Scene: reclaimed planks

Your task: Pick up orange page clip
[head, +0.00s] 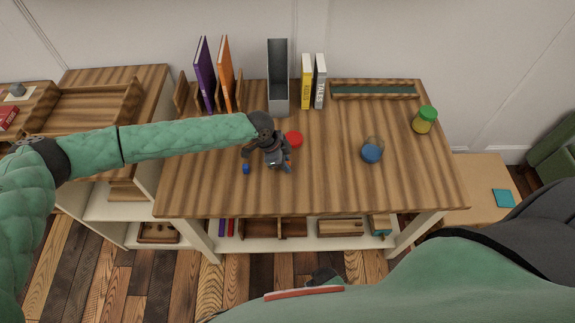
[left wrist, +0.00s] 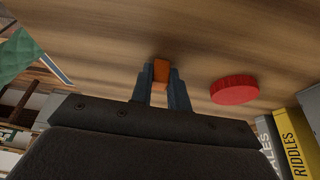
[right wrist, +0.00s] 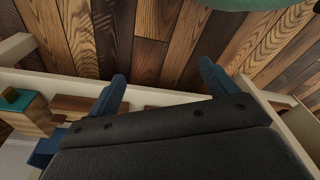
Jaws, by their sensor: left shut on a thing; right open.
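The orange page clip (left wrist: 161,70) is between the fingertips of my left gripper (left wrist: 159,86) in the left wrist view, with wood grain close behind it. My left gripper (head: 286,166) is shut on the clip over the middle of the wooden desk (head: 330,185). I cannot tell whether the clip still touches the wood. In the head view my gripper mostly hides the clip. My right gripper (right wrist: 162,72) is open and empty in the right wrist view, with its fingers wide apart over the plank floor and a low shelf.
A red round lid (head: 293,139) lies close beside my left gripper. A small blue object (head: 246,169) is to its left. A blue-filled glass (head: 371,153) and green-lidded jar (head: 425,120) stand right. Books (head: 306,82) and a grey holder (head: 278,100) line the back.

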